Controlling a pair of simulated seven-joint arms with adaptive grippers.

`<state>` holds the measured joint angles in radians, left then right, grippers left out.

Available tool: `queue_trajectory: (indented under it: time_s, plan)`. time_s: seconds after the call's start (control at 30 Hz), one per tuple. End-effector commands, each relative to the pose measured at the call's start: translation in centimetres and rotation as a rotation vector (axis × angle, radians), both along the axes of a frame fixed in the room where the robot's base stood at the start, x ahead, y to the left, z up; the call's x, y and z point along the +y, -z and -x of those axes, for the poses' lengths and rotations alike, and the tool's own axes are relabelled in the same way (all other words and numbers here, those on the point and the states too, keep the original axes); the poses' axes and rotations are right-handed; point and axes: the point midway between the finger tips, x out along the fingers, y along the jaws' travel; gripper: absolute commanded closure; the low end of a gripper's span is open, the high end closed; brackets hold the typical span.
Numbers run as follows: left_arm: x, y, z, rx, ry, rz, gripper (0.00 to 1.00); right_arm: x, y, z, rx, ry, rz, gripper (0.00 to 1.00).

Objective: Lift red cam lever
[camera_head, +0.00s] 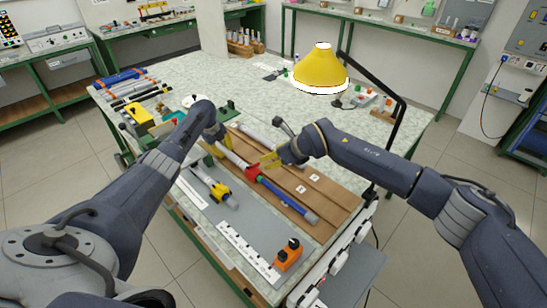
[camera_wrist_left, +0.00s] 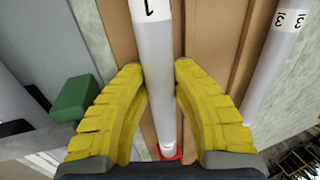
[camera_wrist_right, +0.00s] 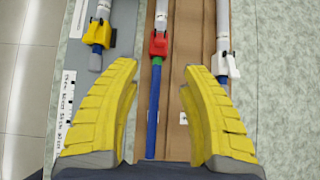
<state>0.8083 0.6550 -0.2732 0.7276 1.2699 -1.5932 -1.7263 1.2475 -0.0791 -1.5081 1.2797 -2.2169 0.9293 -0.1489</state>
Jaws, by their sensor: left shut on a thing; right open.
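The red cam lever (camera_wrist_right: 158,43) sits on a clamp at the middle rod, above a green ring and a blue tube (camera_wrist_right: 153,100). It also shows in the head view (camera_head: 252,173), and a bit of red (camera_wrist_left: 170,153) shows low in the left wrist view. My left gripper (camera_head: 222,143) is shut on the grey rod marked 1 (camera_wrist_left: 154,45), up the rod from the red clamp. My right gripper (camera_wrist_right: 160,72) is open and empty, its fingers apart on either side of the middle rod's line. In the head view it hovers close to the red lever.
A yellow clamp (camera_wrist_right: 98,35) is on the rod to the left, and a white clamp (camera_wrist_right: 226,65) on the rod to the right. An orange block (camera_head: 287,256) stands near the front edge. A yellow lamp (camera_head: 321,70) stands behind.

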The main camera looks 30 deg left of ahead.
Motion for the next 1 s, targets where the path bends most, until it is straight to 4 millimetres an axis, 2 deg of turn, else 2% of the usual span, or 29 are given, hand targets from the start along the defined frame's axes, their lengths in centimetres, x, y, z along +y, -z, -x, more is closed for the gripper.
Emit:
queue_trajectory:
  time_s: [0.17,0.4,0.6,0.77,0.87,0.9,1.0]
  plan:
    - [0.0,0.0,0.0,0.000,0.000,0.000,1.00,-0.2,2.0,0.9,0.038,0.005,-0.002,0.56]
    - [0.0,0.0,0.0,0.000,0.000,0.000,1.00,-0.9,6.5,3.4,0.163,0.044,-0.077,0.56]
    - [0.0,0.0,0.0,0.000,0.000,0.000,1.00,-1.3,8.3,4.1,0.180,0.055,-0.199,0.56]
    - [0.0,0.0,0.0,0.000,0.000,0.000,1.00,-1.9,8.5,3.4,0.128,0.061,-0.296,0.56]
    - [0.0,0.0,0.0,0.000,0.000,0.000,1.00,-2.3,7.3,2.2,0.045,0.054,-0.357,0.56]
    - [0.0,0.0,0.0,0.000,0.000,0.000,1.00,-2.3,6.3,1.5,0.002,0.045,-0.374,0.56]
    - [0.0,0.0,0.0,0.000,0.000,0.000,1.00,-2.1,5.2,0.8,-0.073,0.022,-0.394,0.56]
